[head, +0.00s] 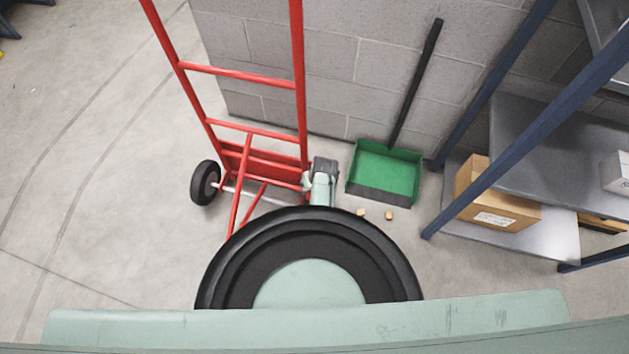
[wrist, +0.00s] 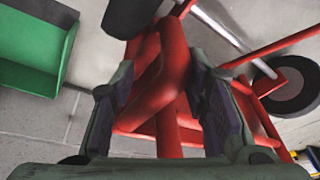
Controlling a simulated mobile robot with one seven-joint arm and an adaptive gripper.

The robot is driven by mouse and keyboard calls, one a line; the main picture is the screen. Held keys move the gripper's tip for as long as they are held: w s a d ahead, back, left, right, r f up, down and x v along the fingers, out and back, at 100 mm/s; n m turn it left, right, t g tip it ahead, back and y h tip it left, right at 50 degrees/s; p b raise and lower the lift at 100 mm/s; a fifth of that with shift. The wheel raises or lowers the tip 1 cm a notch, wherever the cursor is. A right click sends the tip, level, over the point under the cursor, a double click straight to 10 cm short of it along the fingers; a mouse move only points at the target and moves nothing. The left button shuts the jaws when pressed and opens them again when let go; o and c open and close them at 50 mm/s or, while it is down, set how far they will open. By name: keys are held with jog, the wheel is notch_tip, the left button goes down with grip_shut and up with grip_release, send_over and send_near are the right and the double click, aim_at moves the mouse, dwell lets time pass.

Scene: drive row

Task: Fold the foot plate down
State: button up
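A red hand truck (head: 238,75) with black wheels stands by the grey block wall. Its foot plate (head: 262,162) appears as a red panel low on the frame, folded up against it. My gripper (head: 308,182) is at the right side of the hand truck's lower end, near the plate's right edge. In the wrist view my gripper (wrist: 163,95) has its two fingers apart, with red tubes of the hand truck (wrist: 160,85) showing between or beyond them. I cannot tell whether a finger touches. The right wheel is mostly hidden behind my arm in the head view.
A green dustpan (head: 385,172) with a long black handle leans on the wall right of my gripper. Small tan blocks (head: 389,215) lie before it. A blue-posted shelf (head: 520,145) with a cardboard box (head: 493,200) stands at right. The floor at left is clear.

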jog(key=v, duration=1)
jog(key=shift+r, duration=0.1)
